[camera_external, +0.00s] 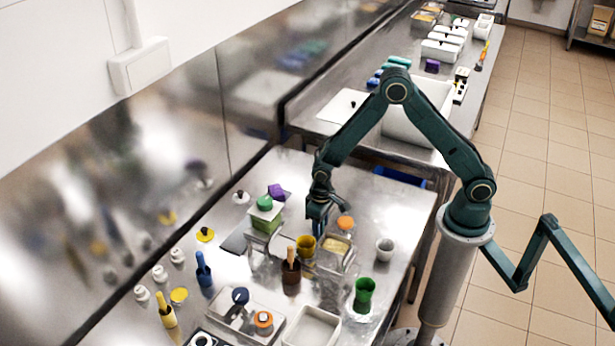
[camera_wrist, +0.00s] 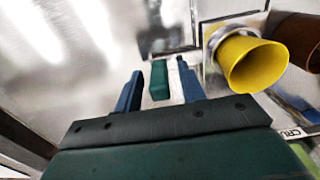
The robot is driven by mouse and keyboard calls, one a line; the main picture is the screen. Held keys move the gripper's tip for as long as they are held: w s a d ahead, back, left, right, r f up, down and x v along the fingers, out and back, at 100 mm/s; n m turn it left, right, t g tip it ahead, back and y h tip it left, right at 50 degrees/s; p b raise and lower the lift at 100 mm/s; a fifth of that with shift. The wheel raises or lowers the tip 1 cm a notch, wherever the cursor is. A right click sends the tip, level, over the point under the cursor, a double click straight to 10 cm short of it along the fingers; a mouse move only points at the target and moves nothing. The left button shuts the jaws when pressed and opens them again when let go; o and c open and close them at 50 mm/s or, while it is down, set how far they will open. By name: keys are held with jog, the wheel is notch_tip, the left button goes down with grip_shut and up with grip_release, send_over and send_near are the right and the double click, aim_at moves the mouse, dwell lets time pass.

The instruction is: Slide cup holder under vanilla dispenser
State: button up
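In the wrist view, the two blue fingers of my gripper (camera_wrist: 160,74) are apart. A small teal block, looking like a handle (camera_wrist: 159,80), shows between them with a gap on each side. The yellow cup (camera_wrist: 253,63) lies to the right of the fingers in the wrist view. A silver ring, possibly the cup holder (camera_wrist: 212,36), shows around its far end. I cannot tell which container is the vanilla dispenser.
A brown cup (camera_external: 291,272) with a wooden handle stands in front of the yellow cup. A metal container with pale contents (camera_external: 337,250) is to the right.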

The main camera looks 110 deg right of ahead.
jog(key=shift+f, duration=0.1)
grip_shut()
jog(key=s+a, duration=0.8)
jog(key=shift+s+a, duration=0.2)
jog(key=shift+a, duration=0.05)
dwell(0.4)
grip_release()
